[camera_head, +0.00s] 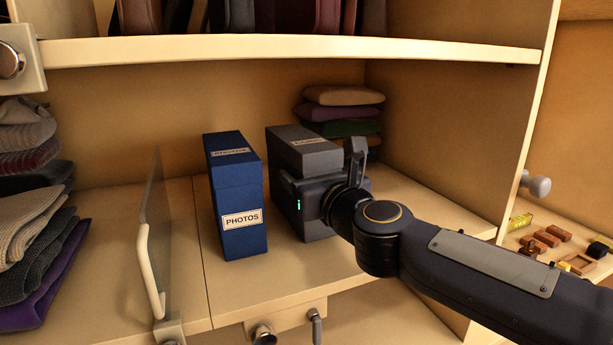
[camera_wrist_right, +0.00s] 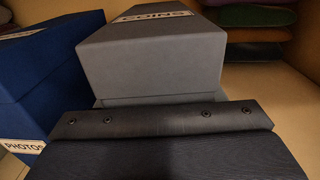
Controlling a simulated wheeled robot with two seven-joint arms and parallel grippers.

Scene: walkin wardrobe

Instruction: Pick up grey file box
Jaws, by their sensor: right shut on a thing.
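The grey file box (camera_head: 300,150) stands upright on the shelf, with a white label on its top. Its grey top and upper front also show in the wrist view (camera_wrist_right: 150,65). My right gripper (camera_head: 322,200) is at the front of the box and shut on it. My left gripper is not in view.
A blue PHOTOS box (camera_head: 238,195) stands close to the left of the grey box. Folded clothes (camera_head: 342,112) are stacked behind it to the right. A clear divider with a pale handle (camera_head: 150,270) stands at left, beside stacked sweaters (camera_head: 35,240). An upper shelf (camera_head: 290,50) spans above.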

